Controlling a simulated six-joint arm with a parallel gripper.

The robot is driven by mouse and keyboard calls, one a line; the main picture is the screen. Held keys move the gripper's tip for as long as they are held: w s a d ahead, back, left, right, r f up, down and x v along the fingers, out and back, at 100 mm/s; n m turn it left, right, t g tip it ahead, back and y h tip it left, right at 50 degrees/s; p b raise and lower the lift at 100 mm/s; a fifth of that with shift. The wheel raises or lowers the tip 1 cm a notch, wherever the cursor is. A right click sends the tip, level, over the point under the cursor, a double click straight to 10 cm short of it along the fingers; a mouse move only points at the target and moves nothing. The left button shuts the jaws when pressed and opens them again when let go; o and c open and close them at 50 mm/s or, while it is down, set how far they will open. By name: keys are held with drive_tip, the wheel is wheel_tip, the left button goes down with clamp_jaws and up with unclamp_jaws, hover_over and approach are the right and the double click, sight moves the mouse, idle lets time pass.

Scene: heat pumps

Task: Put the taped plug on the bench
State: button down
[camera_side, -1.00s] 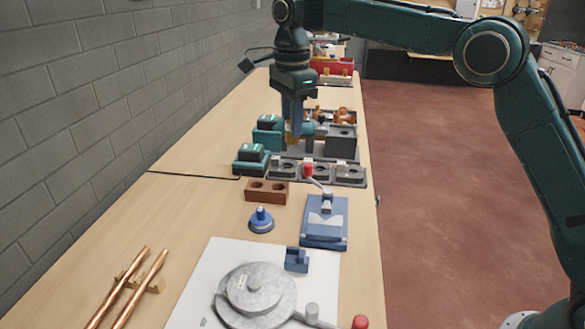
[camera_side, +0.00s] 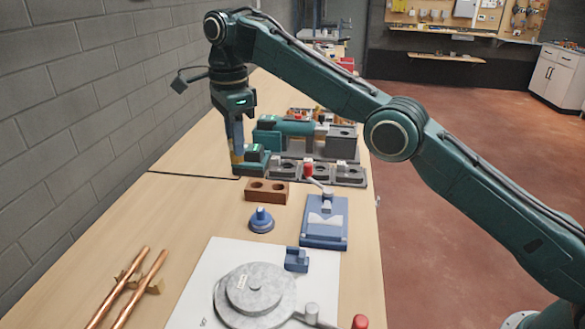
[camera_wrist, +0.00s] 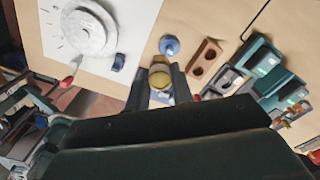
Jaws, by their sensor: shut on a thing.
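My gripper (camera_side: 237,157) points down on the wall side of the wooden bench (camera_side: 185,215), left of the green devices. In the wrist view my gripper (camera_wrist: 160,84) is shut on a round yellow piece, the taped plug (camera_wrist: 160,77), between its two fingers. In the side view only a small yellowish patch of it (camera_side: 237,159) shows at the fingertips, close to a green device. I cannot tell whether the plug touches the bench.
Green devices (camera_side: 252,161) and grey fixtures (camera_side: 314,171) stand beside the gripper. A brown two-hole block (camera_side: 266,187), blue knob (camera_side: 261,220), blue vise (camera_side: 325,221) and white board with grey disc (camera_side: 197,291) lie nearer. Copper pipes (camera_side: 127,288) lie left; bare bench lies between.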

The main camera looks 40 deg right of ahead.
drive_tip(key=shift+a, duration=0.15)
drive_tip(key=shift+f, duration=0.25)
drive_tip(key=shift+f, duration=9.8)
drive_tip(key=shift+f, duration=0.1)
drive_tip(key=c, duration=1.2)
unclamp_jaws()
